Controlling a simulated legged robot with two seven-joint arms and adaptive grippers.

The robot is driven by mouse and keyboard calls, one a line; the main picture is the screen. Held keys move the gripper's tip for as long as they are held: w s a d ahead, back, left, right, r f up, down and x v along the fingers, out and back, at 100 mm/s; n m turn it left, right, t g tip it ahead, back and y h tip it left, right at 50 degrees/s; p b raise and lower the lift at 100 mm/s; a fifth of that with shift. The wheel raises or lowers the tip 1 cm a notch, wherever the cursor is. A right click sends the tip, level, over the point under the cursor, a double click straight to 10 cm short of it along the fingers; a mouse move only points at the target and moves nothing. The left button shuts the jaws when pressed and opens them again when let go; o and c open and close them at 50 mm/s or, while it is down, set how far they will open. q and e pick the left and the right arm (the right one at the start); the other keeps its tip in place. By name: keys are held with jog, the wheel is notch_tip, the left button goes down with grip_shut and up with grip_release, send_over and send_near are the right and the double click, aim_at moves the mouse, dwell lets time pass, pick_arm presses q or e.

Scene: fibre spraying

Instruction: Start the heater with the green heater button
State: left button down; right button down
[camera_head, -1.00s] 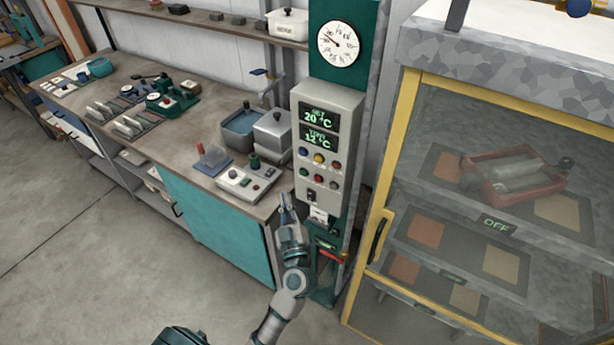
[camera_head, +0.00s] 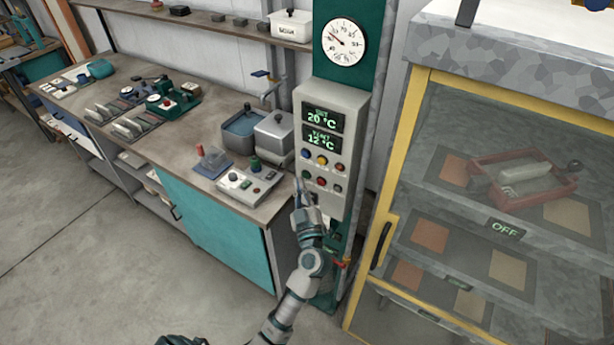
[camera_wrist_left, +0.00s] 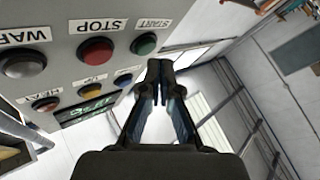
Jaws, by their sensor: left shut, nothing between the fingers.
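The grey control panel (camera_head: 329,140) on a green post reads 20 °C and 12 °C. In the left wrist view the panel appears upside down. There the green button (camera_wrist_left: 144,44), labelled START, sits beside a red STOP button (camera_wrist_left: 95,50). My left gripper (camera_head: 299,181) is shut and empty at the lower left of the panel, by the lower button row. Its closed fingertips (camera_wrist_left: 159,70) are close to the green button, just to its right and below in the wrist view. Contact does not show. My right gripper is not in view.
Blue (camera_wrist_left: 123,80), yellow (camera_wrist_left: 90,88) and grey (camera_wrist_left: 22,62) buttons lie near the green one. A workbench (camera_head: 190,143) with several tools and a small button box (camera_head: 248,186) is at the left. A yellow-framed cabinet (camera_head: 385,190) with an OFF display (camera_head: 507,230) stands at the right.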

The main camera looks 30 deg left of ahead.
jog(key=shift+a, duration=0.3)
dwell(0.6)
pick_arm(q)
jog(key=shift+a, duration=0.2)
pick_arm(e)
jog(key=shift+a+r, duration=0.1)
pick_arm(q)
jog(key=shift+w+r+p, duration=0.1)
jog(key=shift+w+p, duration=0.25)
jog(key=shift+p, duration=0.3)
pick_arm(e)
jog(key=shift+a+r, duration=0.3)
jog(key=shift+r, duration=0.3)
pick_arm(q)
jog(key=shift+d, duration=0.15)
